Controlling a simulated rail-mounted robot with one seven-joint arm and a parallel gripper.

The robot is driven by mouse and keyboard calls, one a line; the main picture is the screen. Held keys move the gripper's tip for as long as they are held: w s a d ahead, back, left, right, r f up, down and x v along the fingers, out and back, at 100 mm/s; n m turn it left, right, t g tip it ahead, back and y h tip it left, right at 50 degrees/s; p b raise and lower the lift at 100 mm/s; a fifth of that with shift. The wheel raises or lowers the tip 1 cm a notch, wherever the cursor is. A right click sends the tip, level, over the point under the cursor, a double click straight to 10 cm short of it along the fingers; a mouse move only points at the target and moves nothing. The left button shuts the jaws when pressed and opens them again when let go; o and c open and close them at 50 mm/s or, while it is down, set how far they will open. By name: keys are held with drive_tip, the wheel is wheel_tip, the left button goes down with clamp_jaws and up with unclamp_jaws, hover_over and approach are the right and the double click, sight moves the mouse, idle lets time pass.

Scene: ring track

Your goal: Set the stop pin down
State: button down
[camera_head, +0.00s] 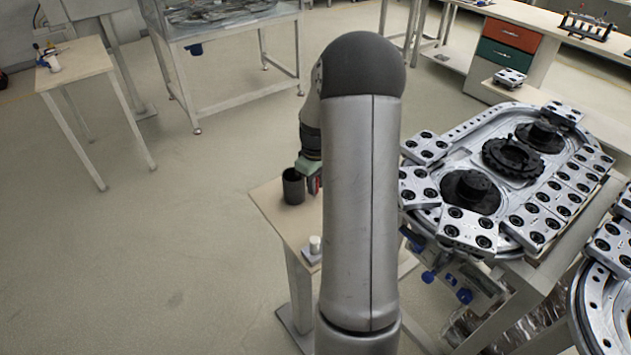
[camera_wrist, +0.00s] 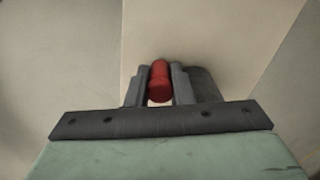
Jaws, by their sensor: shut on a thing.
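The stop pin (camera_wrist: 159,82) is red with a rounded end. In the wrist view it sits between the two grey fingers of my gripper (camera_wrist: 158,74), which is shut on it. In the head view a small red part (camera_head: 314,186) shows by my gripper, partly hidden behind my arm. My gripper is over the small beige table (camera_head: 268,198), which also fills the middle of the wrist view (camera_wrist: 200,35). I cannot tell whether the pin touches the tabletop.
A small white-topped piece (camera_head: 314,246) is near the table's front. The ring track (camera_head: 449,150) with metal blocks is to the right. Open floor lies to the left.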

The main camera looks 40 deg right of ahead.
drive_tip(key=shift+f, duration=0.15)
drive_tip(key=c, duration=1.3)
unclamp_jaws()
